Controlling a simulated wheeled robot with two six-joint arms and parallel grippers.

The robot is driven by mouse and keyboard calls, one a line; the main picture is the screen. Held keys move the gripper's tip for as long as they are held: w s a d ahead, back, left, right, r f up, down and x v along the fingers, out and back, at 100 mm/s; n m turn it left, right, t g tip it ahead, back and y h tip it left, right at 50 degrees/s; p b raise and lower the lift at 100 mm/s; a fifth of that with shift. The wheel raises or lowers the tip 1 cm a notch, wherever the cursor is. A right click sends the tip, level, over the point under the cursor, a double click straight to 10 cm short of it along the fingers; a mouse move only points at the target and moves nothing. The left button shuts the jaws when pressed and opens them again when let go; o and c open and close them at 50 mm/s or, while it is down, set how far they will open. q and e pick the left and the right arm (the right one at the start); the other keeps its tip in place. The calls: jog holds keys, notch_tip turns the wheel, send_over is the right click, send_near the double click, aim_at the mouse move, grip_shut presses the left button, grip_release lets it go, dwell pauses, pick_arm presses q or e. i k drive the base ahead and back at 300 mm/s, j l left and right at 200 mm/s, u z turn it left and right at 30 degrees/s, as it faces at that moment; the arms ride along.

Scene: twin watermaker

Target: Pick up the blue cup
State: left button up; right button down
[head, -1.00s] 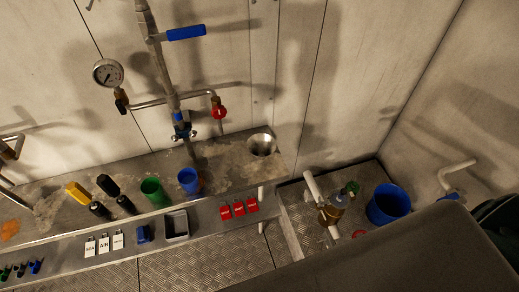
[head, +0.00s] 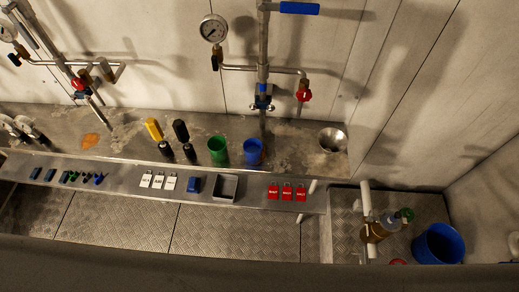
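The blue cup (head: 253,151) stands upright on the metal counter (head: 110,160), below a vertical pipe with a small blue-fitted valve. A green cup (head: 218,150) stands close beside it on the left. Neither of my grippers shows in the head view, so their state cannot be seen.
Yellow (head: 154,129) and black (head: 181,131) handled tools stand left of the cups. A steel funnel (head: 332,139) is to the right. A blue bucket (head: 438,244) stands lower right.

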aim_at(252, 148)
jog(key=k+j+u, duration=0.2)
jog(key=u, duration=0.3)
jog(key=k+j+u, duration=0.15)
jog(key=u, duration=0.3)
jog(key=j, duration=0.1)
